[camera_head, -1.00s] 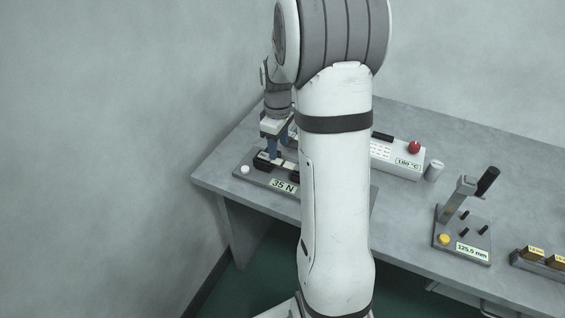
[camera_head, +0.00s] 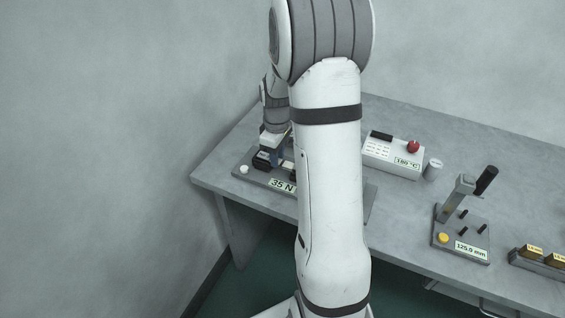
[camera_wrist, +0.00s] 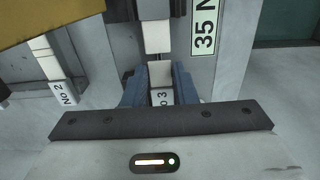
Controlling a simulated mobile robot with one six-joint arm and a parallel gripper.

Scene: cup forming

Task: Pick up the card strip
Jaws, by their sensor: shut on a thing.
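My gripper (camera_wrist: 160,84) has its blue fingers closed on both sides of a white card strip (camera_wrist: 160,72) marked No 3 in the wrist view. A pale piece (camera_wrist: 158,37) lies in line with it, with a dark gap between; I cannot tell if they are one strip. In the head view my gripper (camera_head: 271,157) is low at the 35 N fixture (camera_head: 250,180), and the strip is too small to make out there. The fixture's label (camera_wrist: 205,25) also shows in the wrist view.
Another strip (camera_wrist: 64,92), marked No 2, lies to the left. A yellow-brown surface (camera_wrist: 40,18) covers the wrist view's upper left corner. A white 180 °C box (camera_head: 393,157), a small grey cylinder (camera_head: 432,170) and a 125.0 mm lever device (camera_head: 462,235) stand to the right on the grey table.

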